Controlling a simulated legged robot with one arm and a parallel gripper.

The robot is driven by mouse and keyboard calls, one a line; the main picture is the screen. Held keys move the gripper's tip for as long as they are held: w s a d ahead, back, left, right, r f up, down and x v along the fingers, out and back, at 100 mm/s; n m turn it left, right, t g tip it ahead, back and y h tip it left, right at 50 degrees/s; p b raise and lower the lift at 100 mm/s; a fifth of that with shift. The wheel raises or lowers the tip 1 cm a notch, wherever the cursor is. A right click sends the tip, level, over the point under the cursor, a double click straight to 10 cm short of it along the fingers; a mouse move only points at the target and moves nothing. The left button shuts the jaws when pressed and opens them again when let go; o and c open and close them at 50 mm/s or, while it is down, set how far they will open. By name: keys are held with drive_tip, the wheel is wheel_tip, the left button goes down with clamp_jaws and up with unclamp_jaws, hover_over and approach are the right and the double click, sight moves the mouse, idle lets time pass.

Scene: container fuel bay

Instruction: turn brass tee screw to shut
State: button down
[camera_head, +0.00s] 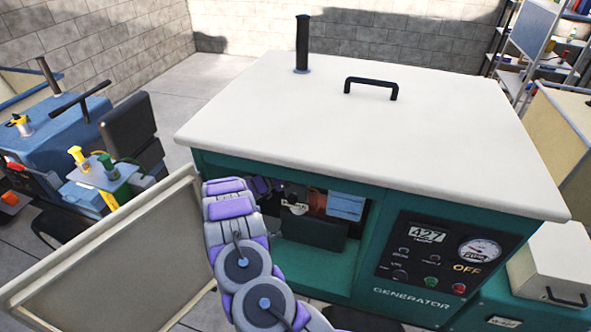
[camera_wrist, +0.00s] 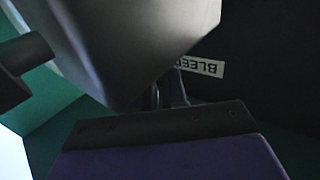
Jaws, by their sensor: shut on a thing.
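My gripper (camera_head: 262,187) reaches through the open front of the green generator (camera_head: 352,262), at the upper left of its bay. In the wrist view, the jaws (camera_wrist: 160,100) are shut on a small dark stem, which fits the brass tee screw. Its brass colour does not show, and its crossbar and turn angle are hidden by the jaws. A white label (camera_wrist: 202,66) reading "BLEE…", upside down and partly covered, sits just beyond the jaws. In the head view the screw cannot be made out.
The cream door (camera_head: 110,255) stands open left of my arm. Inside the bay are an orange-brown part (camera_head: 317,203), a blue block (camera_head: 346,206) and a dark box (camera_head: 312,232). The control panel (camera_head: 437,257) reads OFF. A blue cart (camera_head: 60,130) stands at left.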

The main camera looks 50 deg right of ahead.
drive_tip(key=shift+w+r+m+g+y+b, duration=0.1)
drive_tip(key=shift+w+m+g+y+b, duration=0.05)
drive_tip(key=shift+m+g+b, duration=0.4)
drive_tip(key=shift+w+r+m+g+y+b, duration=0.15)
drive_tip(key=shift+m+g+b, duration=0.15)
drive_tip(key=shift+g, duration=0.35)
drive_tip(key=c, duration=1.2)
unclamp_jaws()
drive_tip(key=shift+d+f, duration=0.15)
drive_tip(key=shift+f, duration=0.05)
drive_tip(key=shift+o, duration=0.2)
drive_tip(key=shift+r, duration=0.5)
wheel_tip(320, 180, up, 3)
drive_tip(key=shift+f+p, duration=0.1)
drive_tip(key=shift+p, duration=0.4)
drive_tip(key=s+a+r+p, duration=0.1)
drive_tip(key=s+a, duration=0.9)
drive_tip(key=s, duration=0.2)
drive_tip(key=shift+s, duration=0.2)
drive_tip(key=shift+c, duration=0.3)
